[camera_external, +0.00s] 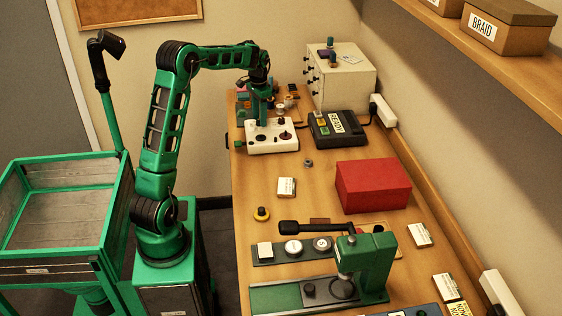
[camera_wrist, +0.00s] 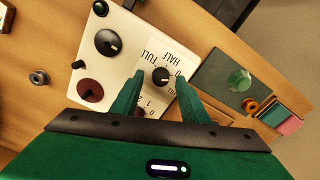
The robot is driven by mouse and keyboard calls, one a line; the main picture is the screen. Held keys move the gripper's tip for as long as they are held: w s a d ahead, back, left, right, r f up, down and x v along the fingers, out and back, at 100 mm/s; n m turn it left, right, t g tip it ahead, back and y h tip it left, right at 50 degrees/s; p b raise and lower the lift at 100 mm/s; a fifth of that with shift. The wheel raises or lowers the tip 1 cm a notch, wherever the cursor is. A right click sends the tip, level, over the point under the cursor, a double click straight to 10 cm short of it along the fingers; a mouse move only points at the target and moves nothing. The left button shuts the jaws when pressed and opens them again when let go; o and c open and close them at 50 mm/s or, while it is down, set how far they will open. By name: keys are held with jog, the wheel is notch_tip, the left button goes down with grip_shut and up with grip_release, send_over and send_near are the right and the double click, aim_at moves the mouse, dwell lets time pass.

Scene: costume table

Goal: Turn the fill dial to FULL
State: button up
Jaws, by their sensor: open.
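The fill dial is a small black knob (camera_wrist: 160,76) with a light pointer mark, on the white control box (camera_wrist: 120,60), seen in the wrist view. Printed labels FULL, HALF and 0 lie around it, upside down in this view. The pointer mark appears to face the lower right, but its exact setting is too small to tell. My gripper (camera_wrist: 159,82) is open, its two green fingers on either side of the dial; I cannot tell if they touch it. In the external view my gripper (camera_external: 261,118) is over the white box (camera_external: 262,148), and the dial is hidden.
The box also carries a large black knob (camera_wrist: 108,42) and a maroon knob (camera_wrist: 90,91). A black READY device (camera_external: 322,138) stands right of it, with a white drawer cabinet (camera_external: 352,84) behind. A red box (camera_external: 372,187) and a green press (camera_external: 368,268) are nearer.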

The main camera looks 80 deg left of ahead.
jog(key=shift+f, duration=0.3)
grip_shut()
